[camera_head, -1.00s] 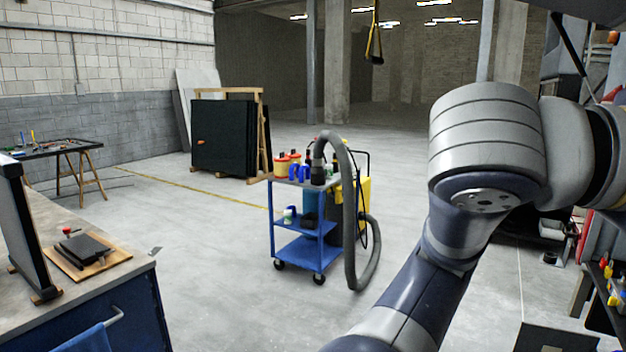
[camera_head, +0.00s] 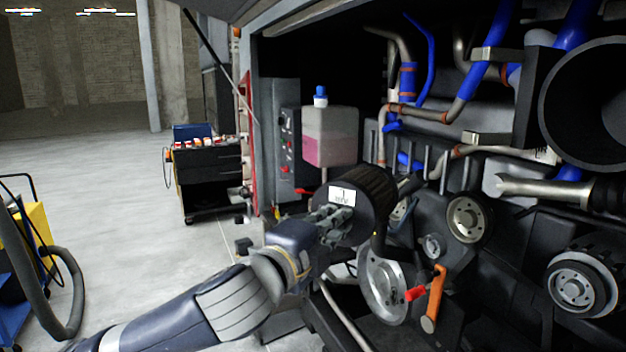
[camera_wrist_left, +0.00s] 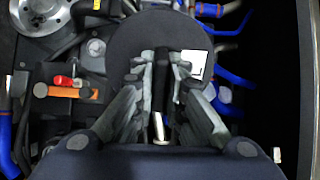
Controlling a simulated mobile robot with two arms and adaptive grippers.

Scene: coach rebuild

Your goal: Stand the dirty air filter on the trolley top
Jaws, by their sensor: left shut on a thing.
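A dark ribbed cylinder with a white label, which I take for the dirty air filter (camera_head: 378,190), is at the engine bay's front. In the left wrist view its dark round end (camera_wrist_left: 125,42) faces me. My left gripper (camera_head: 343,216) is against this end, its fingers shut on a narrow black grip in the wrist view (camera_wrist_left: 161,75). I cannot tell whether the filter is still seated in a mount. Only a blue part of the trolley (camera_head: 12,315) shows at the left edge; its top is out of view. My right gripper is not in view.
Blue and grey pipes (camera_head: 470,80), pulleys (camera_head: 468,218) and an orange handle (camera_head: 433,300) crowd the bay around the filter. A bottle with pink fluid (camera_head: 330,135) stands just behind. A black tool cabinet (camera_head: 212,180) stands further back. Open floor (camera_head: 130,260) lies left.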

